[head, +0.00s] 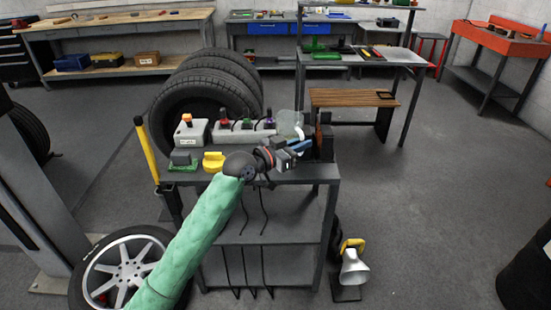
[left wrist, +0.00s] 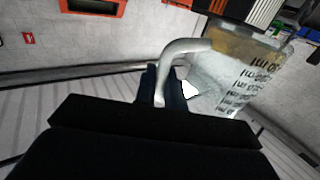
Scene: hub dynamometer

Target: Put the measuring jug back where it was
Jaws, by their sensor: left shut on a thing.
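The measuring jug (head: 290,121) is clear, with a pale handle and dark printed marks. It shows at the back right of the small grey bench (head: 315,172), partly hidden by my left gripper. My left gripper (head: 297,149) reaches over the bench from the front. In the left wrist view the gripper (left wrist: 160,84) is shut on the handle of the jug (left wrist: 232,85), which appears tilted in that view. I cannot tell whether the jug's base touches the bench top. My right gripper is not in view.
Left of the jug on the bench are a grey box with an orange knob (head: 190,131), a long grey unit with coloured knobs (head: 245,130), a yellow item (head: 214,161) and a green-based block (head: 183,160). A dark upright block (head: 325,140) stands close right. Tyres (head: 205,95) stand behind.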

